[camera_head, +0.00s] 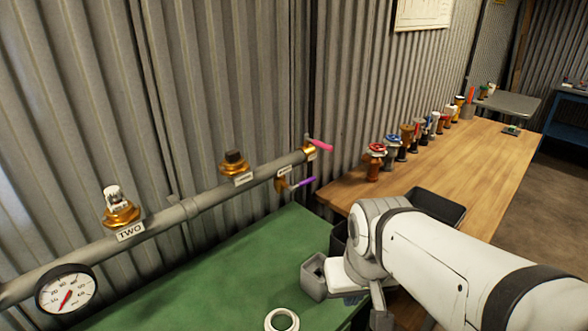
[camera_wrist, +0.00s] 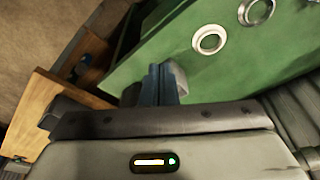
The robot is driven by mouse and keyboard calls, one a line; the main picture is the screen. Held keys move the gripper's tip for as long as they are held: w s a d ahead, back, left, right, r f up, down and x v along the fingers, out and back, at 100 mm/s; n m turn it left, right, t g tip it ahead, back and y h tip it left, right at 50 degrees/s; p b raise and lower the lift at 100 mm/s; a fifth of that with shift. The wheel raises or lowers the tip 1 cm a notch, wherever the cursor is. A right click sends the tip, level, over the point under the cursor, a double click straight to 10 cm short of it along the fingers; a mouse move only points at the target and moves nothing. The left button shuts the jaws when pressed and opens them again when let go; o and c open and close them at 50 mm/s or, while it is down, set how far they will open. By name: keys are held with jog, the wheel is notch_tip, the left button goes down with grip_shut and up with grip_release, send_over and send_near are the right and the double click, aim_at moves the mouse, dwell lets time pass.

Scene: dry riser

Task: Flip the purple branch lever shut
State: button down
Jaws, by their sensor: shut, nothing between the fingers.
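The purple branch lever (camera_head: 302,183) sticks out to the right from a small brass valve (camera_head: 281,184) under the right end of the grey pipe (camera_head: 200,203). It points right and slightly up, and nothing touches it. A pink lever (camera_head: 321,145) sits on a brass fitting above it. My gripper (camera_wrist: 166,84) is shut and empty over the edge of the green bench in the wrist view. In the head view my arm mostly hides the fingers, low and right of the purple lever and well apart from it. The lever does not show in the wrist view.
The green bench top (camera_head: 225,262) lies below the pipe; a white ring (camera_head: 282,320) lies on it. A gauge (camera_head: 66,288) and brass outlets (camera_head: 121,213) sit along the pipe. A wooden table (camera_head: 460,160) holds several valves (camera_head: 375,160). Dark bins (camera_head: 437,207) stand beside my arm.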

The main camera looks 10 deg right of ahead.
jog(key=w+a+f+m+g+y, duration=0.3)
jog(key=a+m+y, duration=0.2)
jog(key=a+m, duration=0.1)
jog(key=m+t+y, duration=0.6)
jog(key=m+t, duration=0.9)
jog(key=m, duration=0.9)
send_near(303, 183)
notch_tip(303, 183, down, 3)
jog(key=d, duration=0.3)
jog(key=p+x, duration=0.1)
jog(key=x, duration=0.8)
jog(key=shift+a, duration=0.3)
jog(key=shift+n, duration=0.3)
jog(key=shift+w+d+r+n+b, duration=0.1)
jog(key=shift+w+r+n+b, duration=0.1)
jog(key=shift+r+n+b, duration=0.55)
